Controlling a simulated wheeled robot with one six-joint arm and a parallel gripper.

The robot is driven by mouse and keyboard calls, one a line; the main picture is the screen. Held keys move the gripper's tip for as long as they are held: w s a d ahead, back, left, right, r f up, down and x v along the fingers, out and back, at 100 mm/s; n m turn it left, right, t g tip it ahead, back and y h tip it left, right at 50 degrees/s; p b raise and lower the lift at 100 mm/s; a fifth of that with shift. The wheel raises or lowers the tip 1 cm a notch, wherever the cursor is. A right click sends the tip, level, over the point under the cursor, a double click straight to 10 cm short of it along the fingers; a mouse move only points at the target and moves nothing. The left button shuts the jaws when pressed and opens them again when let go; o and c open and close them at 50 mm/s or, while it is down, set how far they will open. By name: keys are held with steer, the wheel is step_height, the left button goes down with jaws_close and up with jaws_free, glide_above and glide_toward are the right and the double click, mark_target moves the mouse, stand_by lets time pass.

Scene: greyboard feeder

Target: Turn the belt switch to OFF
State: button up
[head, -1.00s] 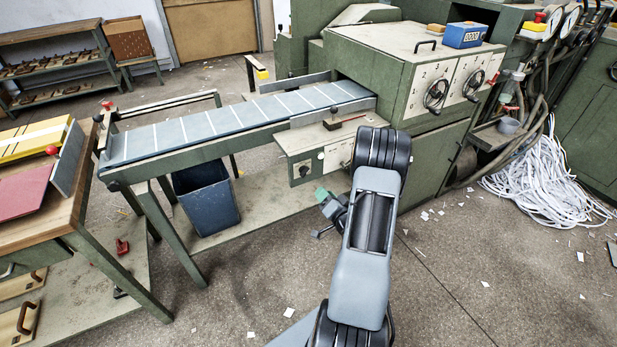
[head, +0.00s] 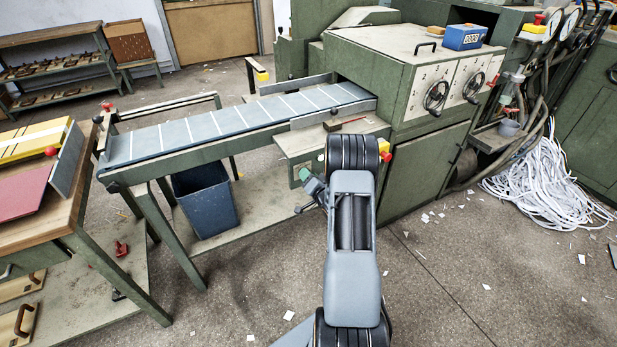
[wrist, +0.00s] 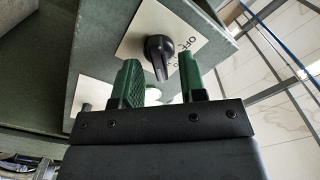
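The belt switch (wrist: 157,53) is a black rotary knob on a pale plate in the wrist view. "OFF" (wrist: 183,46) and part of another mark are printed at its right; its exact setting cannot be told. My gripper (wrist: 160,74) is open, with one green finger at each side of the knob's lower end. No contact shows. In the head view, my gripper (head: 308,178) is in front of the green control box (head: 296,148) below the belt, and it hides the switch.
The conveyor belt (head: 230,121) runs from the wooden table (head: 84,206) to the green machine (head: 392,85). A red and yellow button (head: 385,151) shows right of my arm. A blue bin (head: 206,199) stands under the belt. The floor in front has paper scraps.

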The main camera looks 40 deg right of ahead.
steer(key=shift+c, duration=0.3)
jaws_close()
steer(key=shift+f+b, duration=0.1)
steer(key=shift+b, duration=0.2)
steer(key=n+b, duration=1.2)
steer(key=b, duration=0.1)
steer(key=n+b, duration=0.6)
steer(key=shift+a+b, duration=0.3)
steer(key=shift+a, duration=0.1)
